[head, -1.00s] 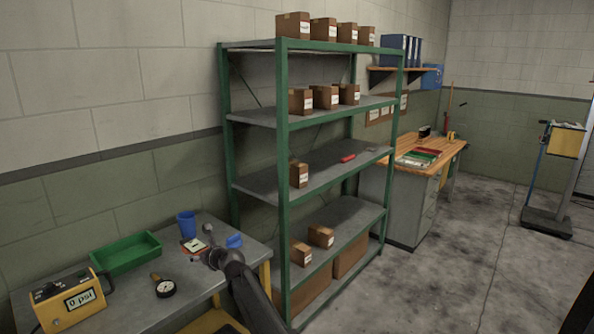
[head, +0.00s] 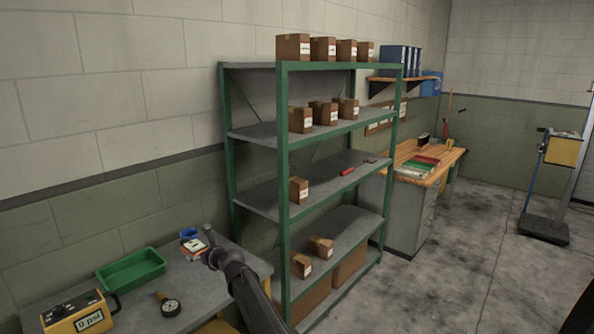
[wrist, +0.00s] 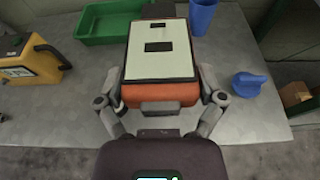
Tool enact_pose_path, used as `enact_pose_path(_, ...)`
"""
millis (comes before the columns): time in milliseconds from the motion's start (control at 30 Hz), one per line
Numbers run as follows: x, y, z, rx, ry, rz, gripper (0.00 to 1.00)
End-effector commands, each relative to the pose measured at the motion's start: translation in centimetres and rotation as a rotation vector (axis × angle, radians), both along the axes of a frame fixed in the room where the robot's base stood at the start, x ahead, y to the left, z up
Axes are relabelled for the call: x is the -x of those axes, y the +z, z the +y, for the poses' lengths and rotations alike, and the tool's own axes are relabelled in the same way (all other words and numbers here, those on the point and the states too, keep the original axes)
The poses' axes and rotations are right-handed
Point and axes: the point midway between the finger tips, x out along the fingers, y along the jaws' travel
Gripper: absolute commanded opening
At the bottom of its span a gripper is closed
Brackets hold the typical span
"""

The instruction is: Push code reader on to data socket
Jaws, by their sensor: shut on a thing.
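My gripper (wrist: 160,103) is shut on an orange-red device with a cream face and dark marks, which looks like the code reader (wrist: 158,60). One finger is on each side of its lower end. In the head view the reader (head: 193,248) shows small beyond the end of my arm, over the grey bench and overlapping the blue cup. A dark block (wrist: 158,10) shows at the far end of the reader in the wrist view. I cannot tell whether it is the data socket or whether the reader touches it.
A green tray (head: 132,285) stands left of the reader, and a blue cup (wrist: 201,16) is close on its right. A yellow psi tester (head: 78,318) and a gauge (head: 170,307) are on the bench. A blue object (wrist: 249,84) lies right. Green-framed shelves (head: 283,160) stand beside the bench.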

Motion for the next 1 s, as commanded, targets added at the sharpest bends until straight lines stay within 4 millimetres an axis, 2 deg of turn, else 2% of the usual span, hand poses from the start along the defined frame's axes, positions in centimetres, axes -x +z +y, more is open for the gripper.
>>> enact_pose_path(767, 0.0, -0.1, 0.0, 0.0, 0.0, 0.0, 0.38)
enact_pose_path(1000, 0.0, -1.1, 0.0, 0.0, 0.0, 0.0, 0.38)
